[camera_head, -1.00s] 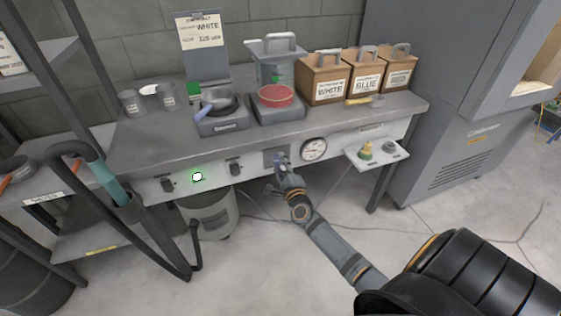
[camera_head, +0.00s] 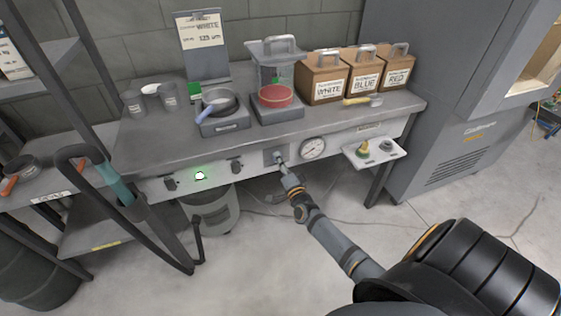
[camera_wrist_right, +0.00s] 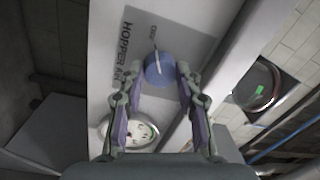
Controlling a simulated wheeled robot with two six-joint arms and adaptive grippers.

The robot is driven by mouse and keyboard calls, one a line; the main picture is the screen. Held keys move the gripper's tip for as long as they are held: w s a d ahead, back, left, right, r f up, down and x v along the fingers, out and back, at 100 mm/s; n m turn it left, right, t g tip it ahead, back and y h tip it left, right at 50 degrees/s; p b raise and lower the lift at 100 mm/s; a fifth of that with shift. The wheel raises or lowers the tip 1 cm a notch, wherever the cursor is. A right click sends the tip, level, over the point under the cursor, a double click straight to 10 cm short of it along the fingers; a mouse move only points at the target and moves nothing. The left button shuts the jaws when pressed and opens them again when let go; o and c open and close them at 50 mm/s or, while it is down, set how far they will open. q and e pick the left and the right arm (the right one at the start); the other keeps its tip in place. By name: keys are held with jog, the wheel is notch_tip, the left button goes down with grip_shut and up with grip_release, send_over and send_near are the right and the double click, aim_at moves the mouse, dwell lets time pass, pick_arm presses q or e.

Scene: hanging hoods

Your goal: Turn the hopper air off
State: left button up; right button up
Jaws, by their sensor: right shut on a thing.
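The hopper air knob is a round blue knob (camera_wrist_right: 158,70) with a pale pointer line, on a grey plate lettered "HOPPER AIR" (camera_wrist_right: 130,62) in the right wrist view. The plate (camera_head: 268,158) sits on the bench's front panel in the head view, left of the round gauge. My right gripper (camera_head: 279,160) is at this plate and hides most of the knob there. In the right wrist view its two fingers (camera_wrist_right: 160,92) are on either side of the knob, shut on it. My left gripper is not in view.
The white-faced gauge (camera_head: 313,148) is just right of the knob. Two dark switches (camera_head: 170,183) (camera_head: 237,167) flank a lit green button (camera_head: 200,176) on the panel. A small shelf (camera_head: 375,152) juts out at right.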

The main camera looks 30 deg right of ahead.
jog(key=shift+f, duration=0.1)
dwell(0.5)
jog(key=o, duration=1.2)
jog(key=shift+c, duration=0.2)
jog(key=shift+s, duration=0.1)
jog(key=v, duration=1.2)
